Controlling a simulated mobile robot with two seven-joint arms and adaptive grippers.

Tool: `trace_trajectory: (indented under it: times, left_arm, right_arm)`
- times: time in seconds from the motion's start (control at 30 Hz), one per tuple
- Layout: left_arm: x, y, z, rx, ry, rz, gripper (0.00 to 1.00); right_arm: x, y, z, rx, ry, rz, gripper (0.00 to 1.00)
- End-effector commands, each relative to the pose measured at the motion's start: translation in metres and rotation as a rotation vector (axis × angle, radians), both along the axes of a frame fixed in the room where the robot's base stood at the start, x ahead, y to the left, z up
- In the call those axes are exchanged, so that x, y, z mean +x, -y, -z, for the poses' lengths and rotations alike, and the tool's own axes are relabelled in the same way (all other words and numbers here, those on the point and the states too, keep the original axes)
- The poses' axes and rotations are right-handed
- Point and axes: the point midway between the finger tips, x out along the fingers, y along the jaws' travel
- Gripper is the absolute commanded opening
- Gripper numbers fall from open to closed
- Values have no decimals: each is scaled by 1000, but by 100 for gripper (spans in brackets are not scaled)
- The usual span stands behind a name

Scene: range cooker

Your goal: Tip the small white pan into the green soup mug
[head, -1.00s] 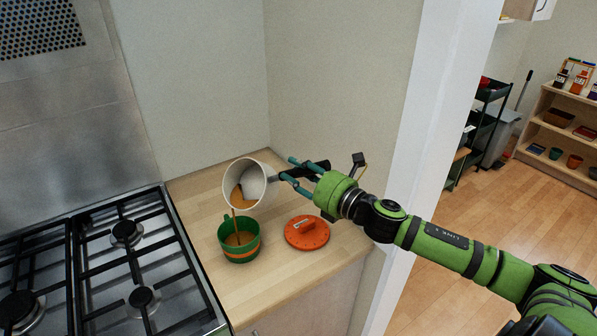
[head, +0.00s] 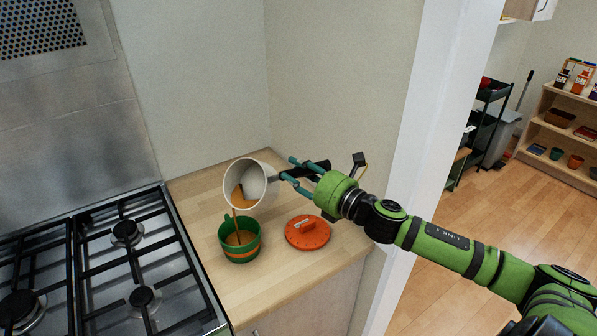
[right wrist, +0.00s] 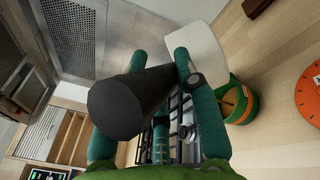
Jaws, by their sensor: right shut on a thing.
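The small white pan (head: 246,179) is tilted in the air above the green soup mug (head: 237,250), its open mouth facing the camera and down to the left. Orange-brown soup (head: 236,222) runs in a thin stream from its rim into the mug, where soup also shows. The mug has an orange band and stands upright on the counter; it also shows in the right wrist view (right wrist: 246,104). My right gripper (head: 289,173) is shut on the pan's dark handle, seen end-on in the right wrist view (right wrist: 122,106). My left gripper is out of view.
A flat orange lid (head: 307,232) lies on the wooden counter (head: 280,275) right of the mug. The gas hob (head: 120,260) is to the left. Walls stand behind, and a white door frame (head: 415,140) rises behind my right arm.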

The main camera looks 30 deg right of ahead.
Motion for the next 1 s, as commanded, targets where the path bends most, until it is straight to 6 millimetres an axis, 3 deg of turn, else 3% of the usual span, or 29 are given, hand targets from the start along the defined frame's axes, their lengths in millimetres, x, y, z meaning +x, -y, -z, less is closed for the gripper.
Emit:
trace_trajectory:
  times: [1.0]
  left_arm:
    - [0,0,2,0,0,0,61]
  right_arm:
    - [-5,-13,-6,-107,54,0,0]
